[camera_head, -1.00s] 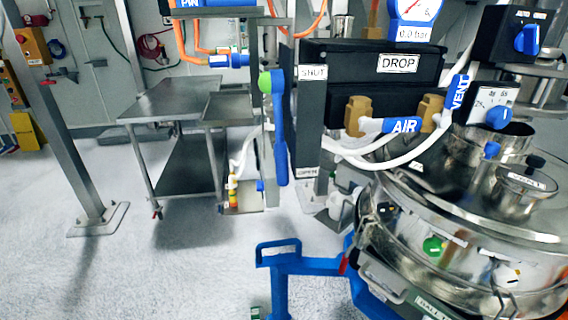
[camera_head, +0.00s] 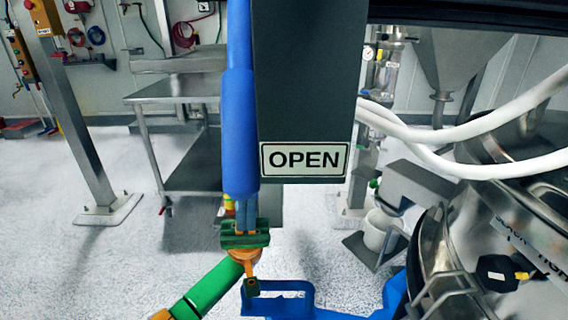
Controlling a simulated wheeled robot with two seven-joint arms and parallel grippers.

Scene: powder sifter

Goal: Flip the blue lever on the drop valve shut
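The blue lever (camera_head: 240,130) hangs straight down along the left edge of the dark valve panel (camera_head: 305,90), its grip end beside the white OPEN label (camera_head: 304,160). The lever's pivot and the SHUT label are out of view above. My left gripper (camera_head: 243,204), green and orange, comes up from the lower left. Its fingers point up at the lever's bottom end, close together. I cannot tell whether they touch the lever or close on it. My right gripper is not in view.
White hoses (camera_head: 470,135) run across the right, above a steel vessel (camera_head: 450,240). A blue frame (camera_head: 340,300) stands at the bottom. A steel table (camera_head: 180,90) stands behind on the left.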

